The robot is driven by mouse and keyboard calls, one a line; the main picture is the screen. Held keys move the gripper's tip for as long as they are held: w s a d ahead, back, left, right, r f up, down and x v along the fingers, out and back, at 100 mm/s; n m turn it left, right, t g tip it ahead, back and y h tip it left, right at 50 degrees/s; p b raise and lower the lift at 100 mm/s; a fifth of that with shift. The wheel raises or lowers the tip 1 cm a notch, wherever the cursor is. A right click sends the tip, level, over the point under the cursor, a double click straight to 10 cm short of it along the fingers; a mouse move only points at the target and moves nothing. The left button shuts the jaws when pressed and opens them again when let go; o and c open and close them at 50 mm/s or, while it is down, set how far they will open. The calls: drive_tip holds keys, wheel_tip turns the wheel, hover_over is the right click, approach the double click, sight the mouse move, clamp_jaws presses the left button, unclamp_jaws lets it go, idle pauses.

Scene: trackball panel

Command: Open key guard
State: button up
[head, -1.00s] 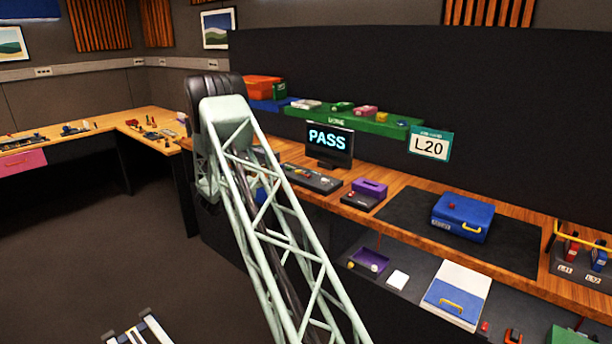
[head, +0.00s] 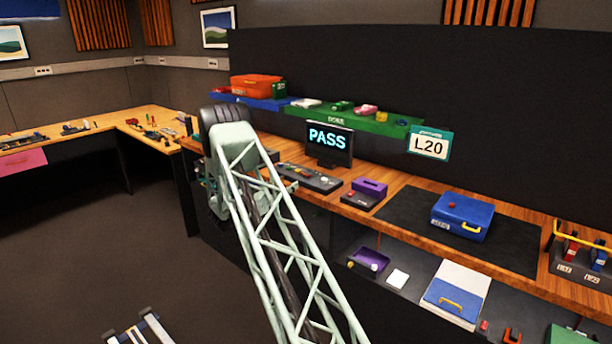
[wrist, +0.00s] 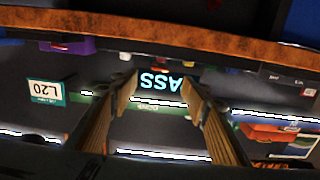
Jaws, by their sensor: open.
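No part can be surely picked out as the key guard. A dark panel (head: 310,179) with small controls and a light ball lies on the bench, left of a purple box (head: 369,188) on a dark base. My arm hides the panel's left end. The purple box also shows in the wrist view (wrist: 68,46), upside down. My gripper (wrist: 158,84) is open and empty in the wrist view, its fingers spread on either side of the PASS screen (wrist: 160,80) beyond. I cannot make out the gripper clearly in the head view.
The PASS monitor (head: 330,143) stands behind the panel, below a green shelf (head: 375,125). A blue case (head: 463,216) sits on a black mat (head: 400,213) to the right. The wooden bench edge (wrist: 150,30) crosses the top of the wrist view.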

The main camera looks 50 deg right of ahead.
sight(306, 174)
drive_tip(key=shift+d, duration=0.1)
drive_tip(key=shift+s+d+b, duration=0.2)
drive_tip(key=shift+d+b, duration=0.25)
drive_tip(key=shift+d, duration=2.95)
drive_tip(key=shift+s+d+b, duration=0.2)
drive_tip(key=shift+d+b, duration=0.2)
drive_tip(key=shift+d, duration=2.95)
drive_tip(key=shift+c, duration=0.9)
drive_tip(key=c, duration=1)
